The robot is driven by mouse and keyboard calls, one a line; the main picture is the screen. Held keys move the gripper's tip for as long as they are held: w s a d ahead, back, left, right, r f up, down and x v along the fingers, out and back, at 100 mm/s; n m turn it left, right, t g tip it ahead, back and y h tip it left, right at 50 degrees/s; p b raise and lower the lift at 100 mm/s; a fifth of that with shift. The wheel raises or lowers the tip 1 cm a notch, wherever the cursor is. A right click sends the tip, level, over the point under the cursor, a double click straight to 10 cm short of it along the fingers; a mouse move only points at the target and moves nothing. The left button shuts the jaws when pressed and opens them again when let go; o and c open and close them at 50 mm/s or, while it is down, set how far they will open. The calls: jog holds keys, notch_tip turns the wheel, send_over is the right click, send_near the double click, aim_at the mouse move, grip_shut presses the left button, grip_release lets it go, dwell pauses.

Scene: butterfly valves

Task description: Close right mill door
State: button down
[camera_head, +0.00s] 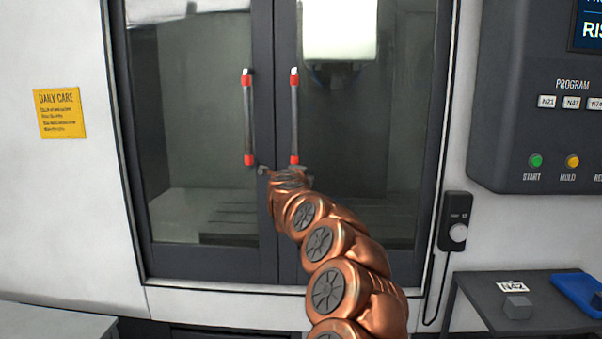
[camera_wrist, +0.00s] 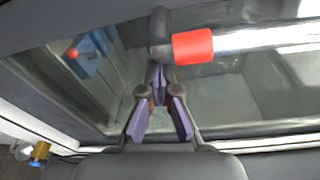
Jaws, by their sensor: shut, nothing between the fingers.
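The right mill door (camera_head: 400,140) is a dark-framed glass panel. Its inner edge stands against the left mill door (camera_head: 195,130), with no clear gap between them in the head view. The right door's handle (camera_head: 295,115) is a vertical grey bar with red bands at both ends. My gripper (camera_head: 265,171) is at the lower end of this handle, near the door seam, partly hidden by my copper arm. In the wrist view my gripper (camera_wrist: 158,72) is shut and empty, its tips close to the mount beside the handle's red band (camera_wrist: 193,47). Contact is unclear.
A control panel (camera_head: 545,130) juts out at the upper right. A small dark box with a knob (camera_head: 457,222) hangs right of the door. A side table (camera_head: 490,300) with a blue tray (camera_head: 578,292) stands lower right. A grey surface (camera_head: 50,325) is lower left.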

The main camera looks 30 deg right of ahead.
jog(key=s+a+b, duration=0.3)
jog(key=s+a, duration=0.1)
jog(key=s, duration=0.4)
jog(key=shift+s, duration=0.4)
